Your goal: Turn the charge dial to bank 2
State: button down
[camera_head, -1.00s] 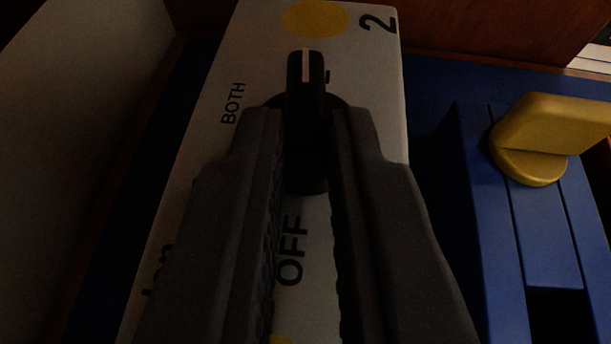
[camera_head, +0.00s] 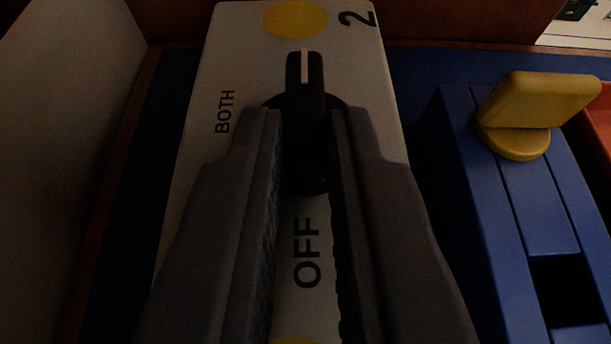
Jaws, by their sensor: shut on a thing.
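The charge dial (camera_head: 305,85) is a black knob with a white pointer line on a pale panel (camera_head: 235,60). My gripper (camera_head: 306,118) has its two grey fingers on either side of the knob's grip and is shut on it. The OFF label (camera_head: 307,252) shows between my fingers below the knob. My fingers hide parts of the panel and of the knob's base.
A yellow handle (camera_head: 538,105) stands on a blue block (camera_head: 500,170) to the right. A pale wall or panel (camera_head: 60,120) rises at the left, and a brown wooden wall (camera_head: 460,20) is at the back. A red surface (camera_head: 600,120) shows at the right edge.

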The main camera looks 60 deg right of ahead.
jog(key=shift+w+d, duration=0.1)
jog(key=shift+d, duration=0.25)
jog(key=c, duration=1.5)
grip_release()
jog(key=shift+a, duration=0.1)
notch_tip(320, 180, up, 4)
jog(key=shift+f+b, duration=0.15)
jog(key=shift+b, duration=0.25)
jog(key=shift+s+d, duration=0.25)
jog(key=shift+s, duration=0.25)
jog(key=shift+s+d+r+b, duration=0.2)
jog(key=shift+s+d+b, duration=0.2)
jog(key=shift+s+d, duration=1.35)
jog(key=shift+s+d+r+b, duration=0.3)
jog(key=shift+s+d, duration=0.65)
jog(key=shift+s, duration=1.5)
jog(key=shift+s+d+r+b, duration=0.15)
jog(key=shift+s+d+b, duration=0.3)
jog(key=shift+s+d, duration=1.3)
jog(key=shift+s+a, duration=0.3)
jog(key=shift+s, duration=0.05)
